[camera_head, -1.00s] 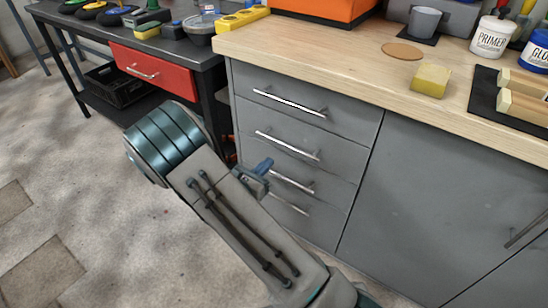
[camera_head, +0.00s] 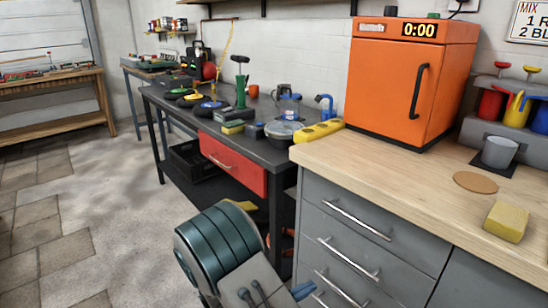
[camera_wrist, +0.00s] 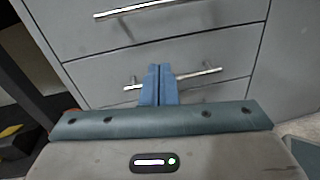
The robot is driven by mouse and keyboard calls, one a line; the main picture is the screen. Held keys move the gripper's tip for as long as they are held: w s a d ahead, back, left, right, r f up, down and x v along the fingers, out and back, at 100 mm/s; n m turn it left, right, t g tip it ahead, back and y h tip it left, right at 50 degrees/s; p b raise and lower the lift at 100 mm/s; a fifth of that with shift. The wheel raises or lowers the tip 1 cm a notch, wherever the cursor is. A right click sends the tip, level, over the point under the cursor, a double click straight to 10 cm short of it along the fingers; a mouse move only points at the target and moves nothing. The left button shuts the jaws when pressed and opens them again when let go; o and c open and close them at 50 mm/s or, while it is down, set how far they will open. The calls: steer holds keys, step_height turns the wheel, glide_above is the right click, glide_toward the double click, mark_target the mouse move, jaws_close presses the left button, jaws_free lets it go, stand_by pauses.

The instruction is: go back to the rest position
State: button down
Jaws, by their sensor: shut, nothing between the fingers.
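My gripper (camera_wrist: 159,84) is in the middle of the wrist view. Its two blue fingers are together with nothing between them. Behind them is the grey drawer cabinet (camera_wrist: 225,45) with its silver bar handles. In the head view a blue part of my gripper (camera_head: 304,290) shows at the bottom, in front of the cabinet's drawers (camera_head: 345,240). My arm is folded low beside it and hides part of the floor and the cabinet's left side. The rest of the gripper is below the picture's edge.
The wooden worktop (camera_head: 400,185) bears an orange oven (camera_head: 405,85), a yellow sponge (camera_head: 506,221), a cork disc (camera_head: 475,182) and a grey cup (camera_head: 499,152). A dark workbench (camera_head: 160,100) with a red drawer (camera_head: 232,163) stands left. The floor (camera_head: 110,205) at left is clear.

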steer(key=s+d+r+m+g+y+p, duration=0.2)
steer(key=s+d+r+m+g+p, duration=0.15)
steer(key=r, duration=0.35)
steer(key=s+d+r+m+g+y+p, duration=0.1)
steer(key=s+d+r+m+g+p, duration=0.3)
steer(key=r, duration=0.3)
steer(key=s+d+r+m+g+y+p, duration=0.2)
steer(key=s+r+m+g+p, duration=0.1)
steer(key=r+m+p, duration=0.4)
steer(key=s+a+r+m+t+y+p, duration=0.1)
steer(key=s+r+m+y+p, duration=0.1)
steer(key=r, duration=0.5)
steer(key=s+a+r+m+t+y+p, duration=0.1)
steer(key=r+m+y+p, duration=0.3)
steer(key=r, duration=0.4)
steer(key=s+a+r+m+t+y+p, duration=0.1)
steer(key=s+r+m+t+y+p, duration=0.1)
steer(key=r+p, duration=0.3)
step_height(320, 180, up, 3)
steer(key=shift+s+a+f+m+y, duration=0.1)
steer(key=shift+s+a+m+y, duration=0.15)
steer(key=shift+s+m+y, duration=0.5)
steer(key=shift+d, duration=0.1)
